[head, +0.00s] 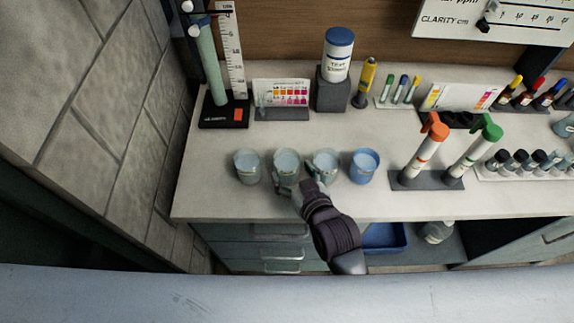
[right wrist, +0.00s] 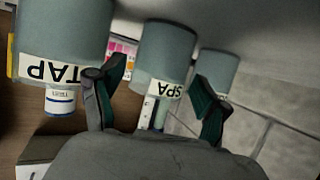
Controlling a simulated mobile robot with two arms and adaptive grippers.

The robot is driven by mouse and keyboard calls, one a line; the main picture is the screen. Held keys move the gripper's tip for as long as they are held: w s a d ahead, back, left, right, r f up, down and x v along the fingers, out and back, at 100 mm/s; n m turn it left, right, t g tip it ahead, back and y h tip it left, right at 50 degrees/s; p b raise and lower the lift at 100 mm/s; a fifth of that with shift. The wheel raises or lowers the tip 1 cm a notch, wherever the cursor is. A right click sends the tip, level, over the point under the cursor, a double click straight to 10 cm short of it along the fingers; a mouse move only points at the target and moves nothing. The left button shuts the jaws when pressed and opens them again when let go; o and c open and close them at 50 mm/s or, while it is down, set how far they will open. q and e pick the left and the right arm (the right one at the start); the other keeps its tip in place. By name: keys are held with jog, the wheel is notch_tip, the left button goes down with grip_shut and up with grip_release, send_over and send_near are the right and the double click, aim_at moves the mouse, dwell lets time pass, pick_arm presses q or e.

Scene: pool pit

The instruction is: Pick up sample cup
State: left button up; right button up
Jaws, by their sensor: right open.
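Several sample cups stand in a row near the front of the white counter. The SPA cup (head: 287,163) is second from the left, and a pale cup labelled TAP (head: 325,161) is just right of it. My right gripper (head: 296,186) is open and empty at the front of the SPA cup. In the right wrist view, which is upside down, the open fingers (right wrist: 160,85) are on either side of the SPA cup (right wrist: 165,50); contact cannot be told. The TAP cup (right wrist: 62,30) is on the left there. My left gripper is not in view.
The leftmost cup (head: 247,166) and a blue cup (head: 364,166) flank the row. A rack with orange and green-topped tubes (head: 428,180) stands to the right. A ruler stand (head: 222,110) and a colour chart (head: 281,93) are behind. Counter between them is clear.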

aim_at(283, 159)
jog(key=x, duration=0.4)
jog(key=shift+p, duration=0.35)
jog(key=c, duration=1)
jog(key=shift+r, duration=0.1)
jog(key=shift+c, duration=0.2)
